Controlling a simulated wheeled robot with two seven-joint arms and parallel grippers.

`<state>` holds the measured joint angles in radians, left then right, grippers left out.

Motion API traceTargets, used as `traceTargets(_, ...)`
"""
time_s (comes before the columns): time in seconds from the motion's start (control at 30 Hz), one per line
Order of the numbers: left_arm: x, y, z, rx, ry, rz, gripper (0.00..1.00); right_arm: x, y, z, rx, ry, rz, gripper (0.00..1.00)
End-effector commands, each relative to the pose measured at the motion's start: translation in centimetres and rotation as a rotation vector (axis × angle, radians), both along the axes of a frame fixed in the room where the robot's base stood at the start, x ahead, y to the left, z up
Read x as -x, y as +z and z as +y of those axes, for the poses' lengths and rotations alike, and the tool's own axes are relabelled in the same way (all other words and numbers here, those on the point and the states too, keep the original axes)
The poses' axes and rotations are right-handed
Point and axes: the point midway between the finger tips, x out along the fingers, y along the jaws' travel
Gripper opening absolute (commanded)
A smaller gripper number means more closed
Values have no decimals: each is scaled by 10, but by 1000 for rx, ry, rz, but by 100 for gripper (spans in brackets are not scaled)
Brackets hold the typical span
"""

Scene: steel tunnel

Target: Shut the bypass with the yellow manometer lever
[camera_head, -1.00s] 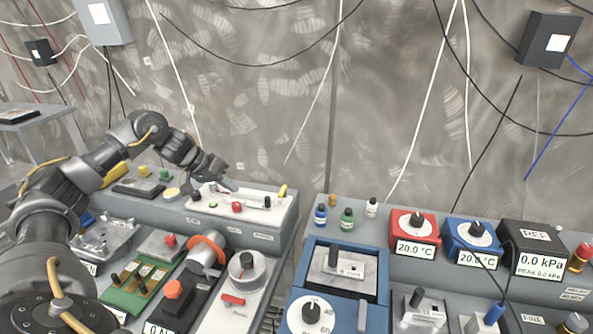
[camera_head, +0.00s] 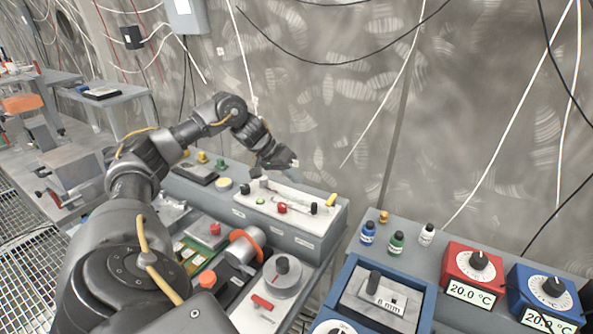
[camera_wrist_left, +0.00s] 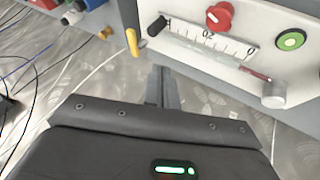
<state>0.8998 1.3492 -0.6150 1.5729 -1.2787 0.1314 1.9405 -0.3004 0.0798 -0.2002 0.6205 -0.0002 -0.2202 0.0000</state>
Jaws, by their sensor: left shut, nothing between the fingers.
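The yellow lever (camera_head: 331,200) stands at the right end of the white manometer panel (camera_head: 300,226). In the left wrist view the yellow lever (camera_wrist_left: 132,42) hangs at the panel's left end, beside a black knob (camera_wrist_left: 157,26). The panel also carries a scaled glass tube (camera_wrist_left: 207,40), a red knob (camera_wrist_left: 219,17) and a green button (camera_wrist_left: 290,40). My left gripper (camera_head: 294,164) is behind and above the panel, apart from the lever. Its fingers (camera_wrist_left: 164,88) are shut and empty, a little right of the lever in the wrist view. My right gripper is not in view.
Small bottles (camera_head: 397,243) stand on the bench to the right, near red (camera_head: 472,272) and blue (camera_head: 545,295) temperature boxes. An orange-ringed cylinder (camera_head: 243,247) and a grey dial (camera_head: 283,275) lie in front of the panel. The wall with hanging cables is behind.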

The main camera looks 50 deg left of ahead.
Motion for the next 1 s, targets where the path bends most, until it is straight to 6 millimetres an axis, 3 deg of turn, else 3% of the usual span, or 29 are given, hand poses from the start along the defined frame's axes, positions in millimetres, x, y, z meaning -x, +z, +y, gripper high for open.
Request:
traceTargets(0.37, -38, -59, -26, 1, 1, 2, 0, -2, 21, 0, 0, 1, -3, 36)
traceTargets(0.63, -47, -57, -57, 0, -1, 0, 0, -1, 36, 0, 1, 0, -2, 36)
traceTargets(1.0, -48, -59, -62, 0, 2, 0, 0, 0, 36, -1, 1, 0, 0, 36)
